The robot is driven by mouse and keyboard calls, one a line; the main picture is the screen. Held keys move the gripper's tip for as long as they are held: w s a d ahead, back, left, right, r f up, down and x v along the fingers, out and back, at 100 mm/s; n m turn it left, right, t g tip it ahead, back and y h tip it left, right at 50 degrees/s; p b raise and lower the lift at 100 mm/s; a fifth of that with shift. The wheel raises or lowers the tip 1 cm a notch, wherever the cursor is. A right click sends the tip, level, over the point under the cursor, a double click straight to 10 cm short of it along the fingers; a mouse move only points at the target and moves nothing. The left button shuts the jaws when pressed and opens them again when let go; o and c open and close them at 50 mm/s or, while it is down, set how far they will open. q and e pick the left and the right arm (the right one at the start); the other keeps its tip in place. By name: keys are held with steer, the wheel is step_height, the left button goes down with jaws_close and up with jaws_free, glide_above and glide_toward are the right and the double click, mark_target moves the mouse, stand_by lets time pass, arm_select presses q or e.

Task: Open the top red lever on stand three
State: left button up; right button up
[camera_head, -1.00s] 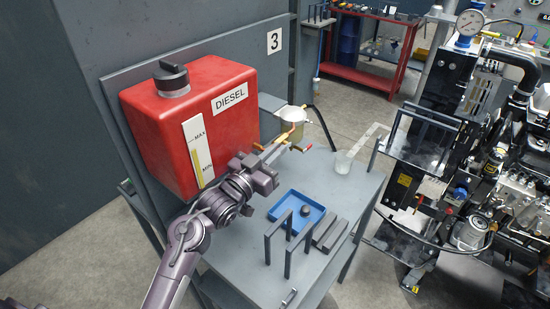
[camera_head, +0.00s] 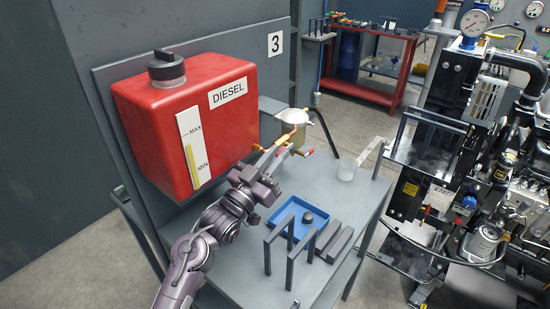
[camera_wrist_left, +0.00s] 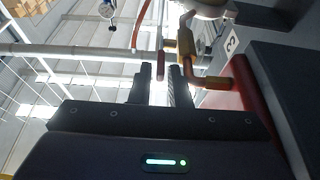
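Stand three has a grey table with brass pipework (camera_head: 284,138) below a small white-topped vessel. My left gripper (camera_head: 272,157) is just in front of the pipework. In the left wrist view its two fingers (camera_wrist_left: 160,72) are apart, and a red lever (camera_wrist_left: 160,63) appears between their tips. I cannot tell whether they touch it. A brass elbow (camera_wrist_left: 214,83) is beside the right finger. My right gripper is not in view.
An engine (camera_head: 490,190) stands at the right.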

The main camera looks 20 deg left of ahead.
arm_select(q)
steer(key=b+v, duration=0.2)
steer(key=v, duration=0.5)
steer(key=shift+s, duration=0.35)
steer(key=shift+a+f, duration=0.1)
